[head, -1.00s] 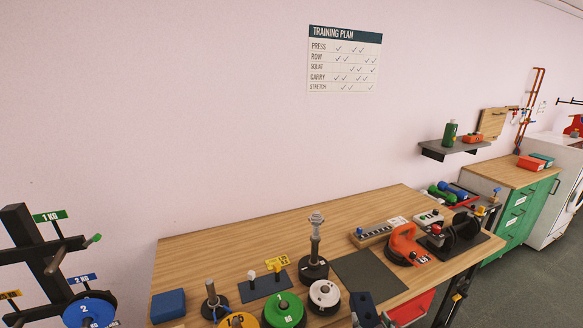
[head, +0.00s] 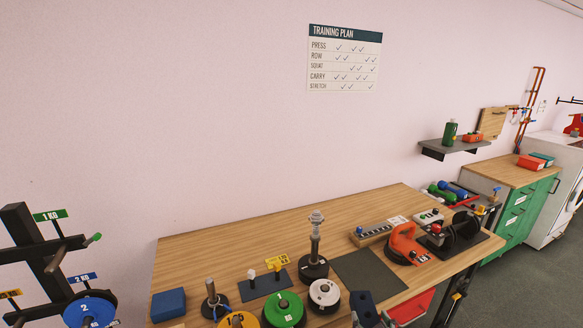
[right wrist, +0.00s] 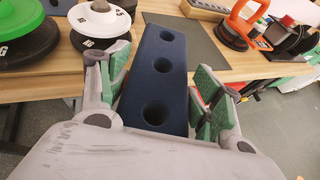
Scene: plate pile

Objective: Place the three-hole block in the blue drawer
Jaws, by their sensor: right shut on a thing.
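The three-hole block (head: 365,309) is dark blue and long, with three round holes along its top face. It shows at the bottom edge of the head view, in front of the table, and fills the middle of the right wrist view (right wrist: 160,52). My right gripper (right wrist: 161,85) is shut on it, with green-padded fingers on its two long sides. Its near end is hidden by the gripper body. No blue drawer can be made out; a red drawer or bin (head: 411,308) shows under the table's front edge. My left gripper is not in view.
The wooden table (head: 210,254) carries weight plates, including a green one (head: 284,309) and a white one (head: 324,294), a post, and an orange-handled item (head: 404,243). A dark mat (head: 369,275) is bare. Green drawers (head: 520,213) stand at the right. A rack (head: 40,250) is at the left.

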